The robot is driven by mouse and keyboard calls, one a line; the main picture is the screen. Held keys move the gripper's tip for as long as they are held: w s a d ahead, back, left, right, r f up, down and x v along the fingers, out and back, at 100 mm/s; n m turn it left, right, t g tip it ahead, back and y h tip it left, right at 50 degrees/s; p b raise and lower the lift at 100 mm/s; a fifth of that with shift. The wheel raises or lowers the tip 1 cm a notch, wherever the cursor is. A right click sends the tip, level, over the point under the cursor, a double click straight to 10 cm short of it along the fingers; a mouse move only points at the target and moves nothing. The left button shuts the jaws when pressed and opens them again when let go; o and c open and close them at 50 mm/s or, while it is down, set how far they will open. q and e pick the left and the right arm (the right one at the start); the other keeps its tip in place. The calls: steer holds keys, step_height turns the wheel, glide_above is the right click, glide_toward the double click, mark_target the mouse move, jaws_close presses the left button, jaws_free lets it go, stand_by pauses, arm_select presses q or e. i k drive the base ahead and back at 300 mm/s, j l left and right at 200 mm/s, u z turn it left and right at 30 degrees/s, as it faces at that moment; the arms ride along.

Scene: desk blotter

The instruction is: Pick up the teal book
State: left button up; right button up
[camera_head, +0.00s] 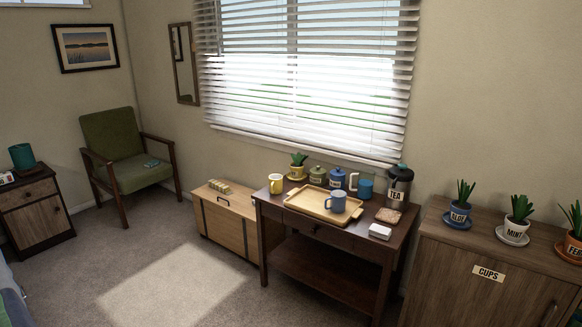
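A small flat teal item (152,163), which looks like the teal book, lies on the seat of the green armchair (112,136) at the left. It is far off and small, so I cannot make out its cover or any writing. Neither of my grippers is in view.
A nightstand (38,219) stands left of the armchair. A wooden chest (226,226) and a dark tea table (330,284), with a tray (300,202) and a blue mug (338,199), stand under the window. A cabinet (470,305) is at the right. The carpet (160,275) in front is clear.

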mark_target(151, 165)
steer(key=i+l+z, duration=0.15)
steer(key=i, duration=0.35)
steer(key=i+l+z, duration=0.15)
steer(key=i+l, duration=0.15)
steer(key=i, duration=0.15)
